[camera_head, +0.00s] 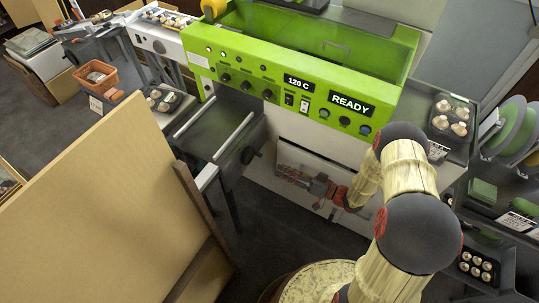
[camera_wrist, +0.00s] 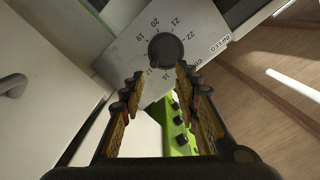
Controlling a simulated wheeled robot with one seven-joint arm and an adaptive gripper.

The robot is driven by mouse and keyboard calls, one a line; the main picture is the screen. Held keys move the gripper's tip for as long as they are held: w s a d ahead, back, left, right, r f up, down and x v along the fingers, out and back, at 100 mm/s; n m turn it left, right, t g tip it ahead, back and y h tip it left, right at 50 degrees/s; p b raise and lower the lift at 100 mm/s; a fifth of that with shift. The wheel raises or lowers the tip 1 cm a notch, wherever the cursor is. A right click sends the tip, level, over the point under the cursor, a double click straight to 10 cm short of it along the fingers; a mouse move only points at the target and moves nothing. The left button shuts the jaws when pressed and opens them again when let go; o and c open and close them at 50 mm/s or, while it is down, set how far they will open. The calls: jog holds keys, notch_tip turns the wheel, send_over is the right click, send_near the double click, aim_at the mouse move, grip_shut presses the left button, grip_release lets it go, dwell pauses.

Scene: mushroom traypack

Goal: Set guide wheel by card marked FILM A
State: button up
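The guide wheel is a black round knob (camera_wrist: 166,49) on a grey dial plate (camera_wrist: 122,47) in the wrist view. Numbers from 16 to 22 ring it, with INFEED lettering at the right. A small nub on its lower left lies near 17; the exact setting is unclear. In the head view the dark wheel (camera_head: 248,155) is on the near end of the infeed. My gripper (camera_wrist: 158,76) is open and empty, its fingers pointing at the wheel from just below it in the picture. Contact is not visible.
The green machine (camera_head: 235,55) shows 120 C and READY. A tan board (camera_head: 90,200) stands at the left front. Mushroom trays (camera_head: 450,118) sit at the right, with film rolls (camera_head: 515,125) beyond. An orange basket (camera_head: 95,77) is at the left. Dark floor lies below the infeed.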

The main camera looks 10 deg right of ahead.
jog(key=w+a+m+p, duration=0.2)
jog(key=w+a+m, duration=0.1)
jog(key=m, duration=1.3)
jog(key=w+a+m+p, duration=0.2)
jog(key=w+a+m, duration=0.2)
jog(key=m, duration=1.2)
jog(key=c, duration=0.3)
jog(key=c, duration=0.4)
